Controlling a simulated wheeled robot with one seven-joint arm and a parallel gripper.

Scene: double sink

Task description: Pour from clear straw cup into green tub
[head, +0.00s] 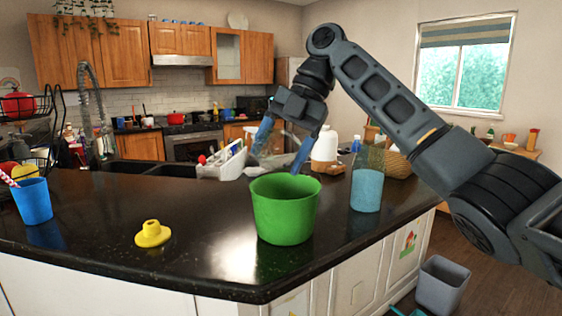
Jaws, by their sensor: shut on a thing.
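My gripper (280,152) is above and behind the green tub (285,216), its two blue fingers pointing down. It is shut on a see-through cup (278,142), which appears tilted. The cup's outline is faint, and I cannot tell whether it holds anything or whether a straw is in it. The green tub stands upright on the dark counter near its front corner. Its inside bottom is hidden by its front wall. No stream between cup and tub can be made out.
A clear glass with blue contents (367,188) stands right of the tub. A yellow hat-shaped thing (152,234) and a blue cup with a striped straw (33,201) are to the left. A white caddy (222,160), a jug (325,147) and the sink (140,167) lie behind.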

